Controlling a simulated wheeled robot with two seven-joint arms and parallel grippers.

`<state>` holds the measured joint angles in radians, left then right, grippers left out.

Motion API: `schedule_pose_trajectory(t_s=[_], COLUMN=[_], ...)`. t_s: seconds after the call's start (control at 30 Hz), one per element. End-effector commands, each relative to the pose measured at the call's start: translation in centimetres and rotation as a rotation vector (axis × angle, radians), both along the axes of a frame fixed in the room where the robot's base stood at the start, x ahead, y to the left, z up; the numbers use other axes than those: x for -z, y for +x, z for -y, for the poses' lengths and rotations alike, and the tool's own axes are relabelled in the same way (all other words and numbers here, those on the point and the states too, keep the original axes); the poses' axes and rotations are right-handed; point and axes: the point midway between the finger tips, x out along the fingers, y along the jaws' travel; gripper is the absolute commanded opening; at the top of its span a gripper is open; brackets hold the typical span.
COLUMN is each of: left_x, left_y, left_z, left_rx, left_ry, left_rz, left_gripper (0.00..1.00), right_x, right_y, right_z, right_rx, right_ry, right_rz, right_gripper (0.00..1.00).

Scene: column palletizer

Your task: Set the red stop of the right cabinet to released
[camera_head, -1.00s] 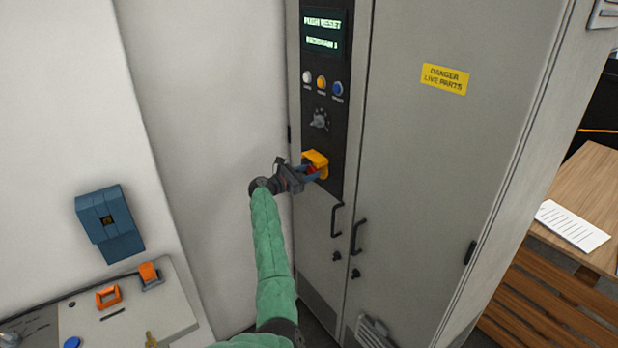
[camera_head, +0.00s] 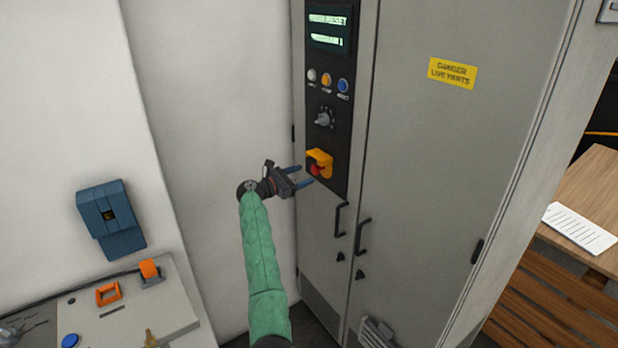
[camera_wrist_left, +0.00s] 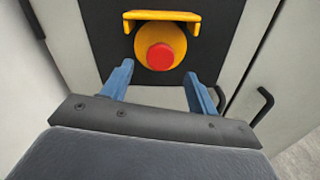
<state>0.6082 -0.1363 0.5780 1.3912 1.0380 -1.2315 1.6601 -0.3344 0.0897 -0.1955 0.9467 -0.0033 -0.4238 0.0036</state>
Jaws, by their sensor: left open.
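The red stop (camera_head: 316,170) is a round red button under a yellow guard (camera_head: 320,158) on the black control panel of the grey cabinet (camera_head: 420,150). In the left wrist view the red stop (camera_wrist_left: 160,57) sits on a round yellow base, with the guard (camera_wrist_left: 160,15) above it. My left gripper (camera_head: 306,176) is open and empty, just left of the stop and apart from it. In the wrist view its blue fingers (camera_wrist_left: 158,85) lie wide apart, below and to either side of the button. My right gripper is not in view.
Above the stop are a dial (camera_head: 324,119), several small buttons and a lit display (camera_head: 329,27). Black door handles (camera_head: 341,218) stand out below. A grey console (camera_head: 130,310) with orange parts and a blue wall box (camera_head: 110,220) are at the left.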

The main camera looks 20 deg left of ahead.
Motion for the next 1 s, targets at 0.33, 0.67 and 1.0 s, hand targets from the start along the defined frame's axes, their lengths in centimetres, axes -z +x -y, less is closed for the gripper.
schedule_pose_trajectory(t_s=[0.33,0.67,1.0], left_x=[0.0,-0.1,-0.2], left_y=[-2.1,-2.1,-1.9], left_z=[-1.7,-1.7,-2.0], left_rx=[0.000,0.000,-0.021], left_ry=[-0.001,-0.001,0.170], left_rz=[-0.001,-0.001,0.138], left_gripper=[0.59,0.59,0.59], right_x=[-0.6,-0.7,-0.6], right_y=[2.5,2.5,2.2], right_z=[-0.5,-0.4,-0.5], right_rx=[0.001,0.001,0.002], right_ry=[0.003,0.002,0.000], right_rz=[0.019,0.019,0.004], right_gripper=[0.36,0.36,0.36])
